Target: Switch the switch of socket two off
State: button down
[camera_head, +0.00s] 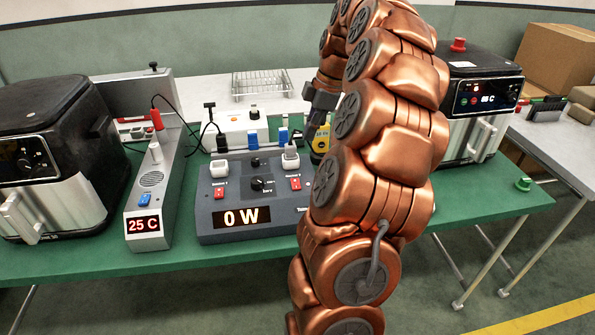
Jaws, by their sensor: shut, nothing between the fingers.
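A dark grey power box (206,222) stands on the green bench and its display reads 0 W. It carries two sockets with white plugs and a red switch below each. The left red switch (219,193) and the right red switch (296,184) both show; their labels are too small to read surely, and I cannot tell their positions. A black knob (262,184) sits between them. My gripper (312,92) is shut and empty, behind and above the right side of the box, apart from the switches. My copper arm hides the box's right end.
A black air fryer (50,145) stands at left, beside a grey probe unit (150,210) reading 25 C. Another fryer (478,105) stands at right. A white panel (237,128) with blue connectors and a yellow meter (320,140) stand behind the box. The green bench's front strip (100,258) is clear.

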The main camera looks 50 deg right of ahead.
jog(key=shift+a, duration=0.1)
jog(key=p, duration=0.4)
send_near(294, 181)
jog(key=x, duration=0.5)
jog(key=shift+w+a+f, duration=0.1)
jog(key=shift+a+f, duration=0.05)
jog(key=shift+f, duration=0.75)
jog(key=shift+w+f, duration=0.1)
